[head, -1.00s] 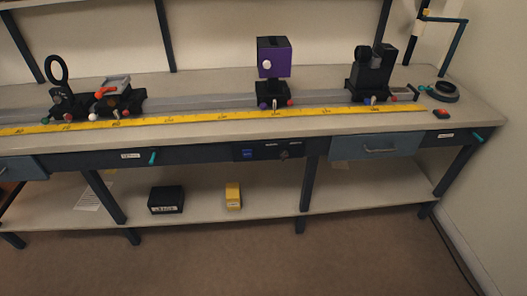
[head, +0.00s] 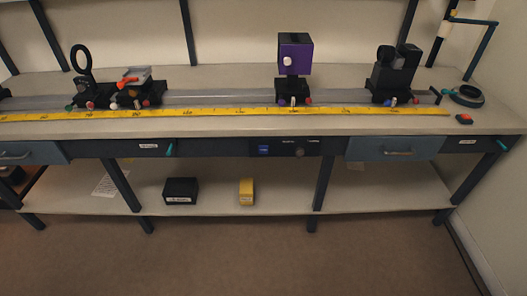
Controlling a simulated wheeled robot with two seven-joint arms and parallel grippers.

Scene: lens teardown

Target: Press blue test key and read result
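A small blue key (head: 264,149) sits on the dark control panel (head: 285,148) set in the bench's front edge, with a round dark knob (head: 299,152) to its right. The white lettering on the panel is too small to read. No result can be made out. A purple box (head: 295,54) with a white round spot stands on a black carrier on the rail, above and behind the panel. Neither of my grippers is in the head view.
A long rail (head: 215,97) with a yellow scale (head: 210,112) runs along the bench. A ring holder (head: 82,60), a device with an orange lever (head: 133,80) and a black block unit (head: 394,72) stand on it. A red button (head: 464,119) is at right. Drawers (head: 394,148) flank the panel. Brown floor in front is clear.

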